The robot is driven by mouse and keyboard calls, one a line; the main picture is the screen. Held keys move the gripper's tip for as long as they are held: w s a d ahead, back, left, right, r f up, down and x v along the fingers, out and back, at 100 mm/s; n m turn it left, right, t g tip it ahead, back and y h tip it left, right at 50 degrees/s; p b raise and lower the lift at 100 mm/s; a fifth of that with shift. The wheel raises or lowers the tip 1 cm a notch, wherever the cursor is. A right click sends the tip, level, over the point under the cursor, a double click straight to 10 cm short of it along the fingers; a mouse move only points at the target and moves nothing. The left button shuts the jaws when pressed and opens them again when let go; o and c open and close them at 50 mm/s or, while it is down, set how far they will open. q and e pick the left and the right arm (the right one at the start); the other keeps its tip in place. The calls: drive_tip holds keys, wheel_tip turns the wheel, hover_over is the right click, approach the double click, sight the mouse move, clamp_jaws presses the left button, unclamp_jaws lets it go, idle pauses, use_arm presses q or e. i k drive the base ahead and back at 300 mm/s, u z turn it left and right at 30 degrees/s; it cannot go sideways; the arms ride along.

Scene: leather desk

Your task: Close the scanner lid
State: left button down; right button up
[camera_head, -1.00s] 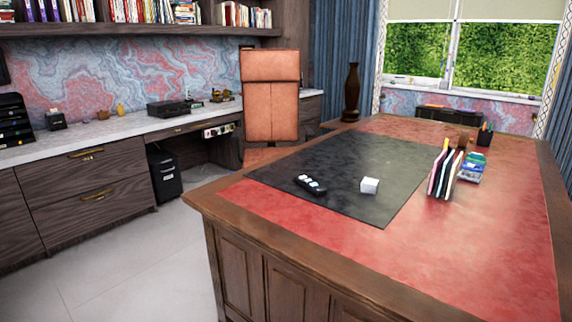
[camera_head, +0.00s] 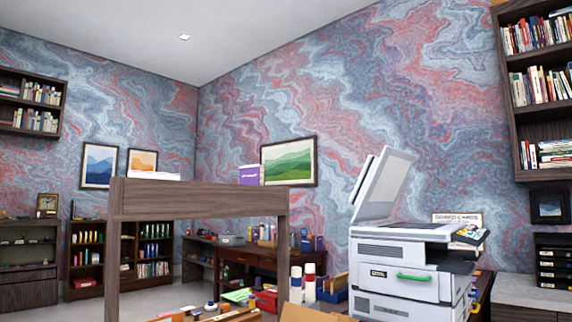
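A white scanner and copier machine (camera_head: 405,262) stands right of centre, with a green handle on its front. Its scanner lid (camera_head: 384,185) is raised and tilted up steeply from the left part of the machine's top. Neither of my grippers shows in the head view.
A dark wooden frame or shelf unit (camera_head: 198,196) stands in the left middle. Boxes and several loose items sit low in front, left of the machine. A counter (camera_head: 535,295) with a black tray stack (camera_head: 553,260) is at the right. Little floor shows.

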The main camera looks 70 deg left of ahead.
sight(380, 184)
drive_tip(key=u, duration=0.7)
drive_tip(key=i, duration=2.6)
